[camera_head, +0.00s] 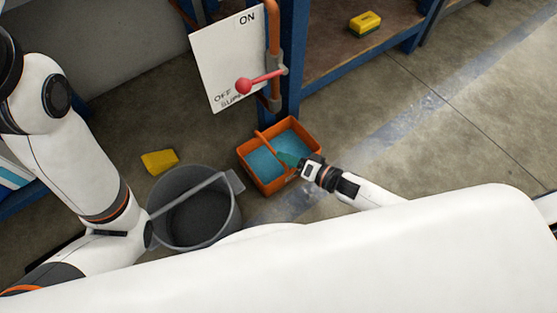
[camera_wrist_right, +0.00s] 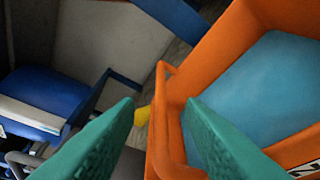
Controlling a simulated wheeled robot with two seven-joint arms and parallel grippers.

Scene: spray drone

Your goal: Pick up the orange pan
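The orange pan (camera_head: 244,160) sits on the floor below the switch panel, with blue liquid inside and an orange bar handle (camera_head: 270,145) across it. In the right wrist view the pan's orange rim (camera_wrist_right: 225,45) fills the right side, and its handle (camera_wrist_right: 162,115) shows between the fingers. My right gripper (camera_head: 287,160) is at the pan's handle, its green fingers (camera_wrist_right: 160,105) spread apart on either side of the handle with visible gaps. My left arm comes in from the left, but its gripper does not show.
A grey bucket (camera_head: 168,238) stands left of the pan, near my left arm. A yellow sponge (camera_head: 160,161) lies behind it; another yellow block (camera_head: 365,24) is on the shelf (camera_head: 330,50). A white ON/OFF panel (camera_head: 225,55) has a red lever (camera_head: 262,79). Floor at right is clear.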

